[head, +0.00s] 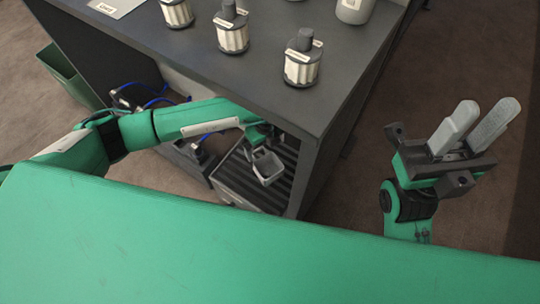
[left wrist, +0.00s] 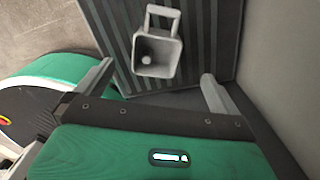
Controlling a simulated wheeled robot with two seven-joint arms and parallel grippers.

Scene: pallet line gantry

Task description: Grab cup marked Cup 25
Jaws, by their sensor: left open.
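A small light grey square cup (head: 267,167) with a handle sits on a dark ribbed surface below the grey tabletop. It also shows in the left wrist view (left wrist: 156,68), upright with its mouth facing the camera and its handle on the far side. I cannot read any marking on it. My left gripper (head: 260,140) is close by the cup, partly hidden under the table edge. In the left wrist view its two fingers stand wide apart, one on each side of the cup, with nothing between them in grip. My right gripper (head: 486,122) is open and empty, right of the table.
The tabletop (head: 265,85) overhangs the ribbed surface (head: 240,183). Several silver canisters, one at its front edge (head: 302,62), and a grey container (head: 354,10) stand on top. Blue cables (head: 157,101) lie on the left. A grey wall (left wrist: 283,75) rises close right of the left gripper.

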